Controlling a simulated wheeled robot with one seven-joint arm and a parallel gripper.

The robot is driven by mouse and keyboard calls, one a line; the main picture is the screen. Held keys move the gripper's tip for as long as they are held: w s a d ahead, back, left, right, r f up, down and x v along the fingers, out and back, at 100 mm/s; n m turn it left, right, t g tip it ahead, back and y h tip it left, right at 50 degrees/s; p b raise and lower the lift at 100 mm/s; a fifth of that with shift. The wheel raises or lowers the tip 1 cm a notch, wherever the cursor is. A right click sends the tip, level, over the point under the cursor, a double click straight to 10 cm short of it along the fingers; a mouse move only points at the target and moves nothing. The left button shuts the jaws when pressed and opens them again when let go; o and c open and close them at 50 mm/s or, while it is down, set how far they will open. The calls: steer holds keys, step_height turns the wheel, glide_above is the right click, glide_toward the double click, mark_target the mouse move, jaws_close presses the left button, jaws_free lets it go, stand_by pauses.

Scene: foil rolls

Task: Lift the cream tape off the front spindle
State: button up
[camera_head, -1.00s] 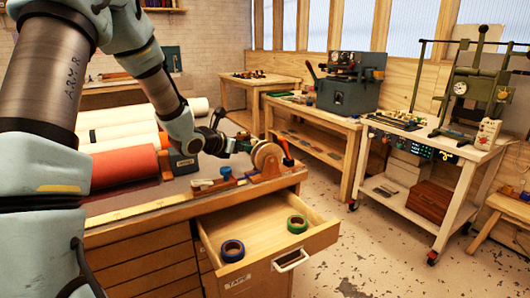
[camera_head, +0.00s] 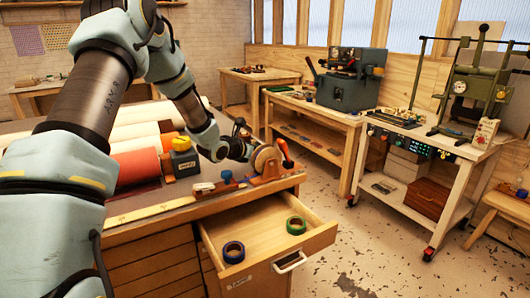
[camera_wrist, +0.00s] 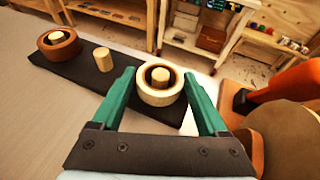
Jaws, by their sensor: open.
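The cream tape (camera_wrist: 150,96) sits around a pale wooden peg, the spindle (camera_wrist: 160,74), at the near right end of a dark strip in the wrist view. My gripper (camera_wrist: 159,80) is open, with one green finger on each side of the cream tape. The gaps are small, and I cannot tell whether either finger touches it. A brown tape (camera_wrist: 58,46) is around another spindle at the strip's far left end. A bare middle spindle (camera_wrist: 103,59) stands between them. In the head view my arm hides the cream tape.
A wooden disc holder (camera_head: 265,160) with an orange-red lever (camera_head: 285,151) stands close to my gripper's right. Large rolls (camera_head: 138,166) lie behind my arm at the left.

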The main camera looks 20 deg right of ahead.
steer(key=shift+c, duration=0.3)
steer(key=c, duration=0.9)
steer(key=shift+c, duration=0.2)
steer(key=shift+r, duration=0.15)
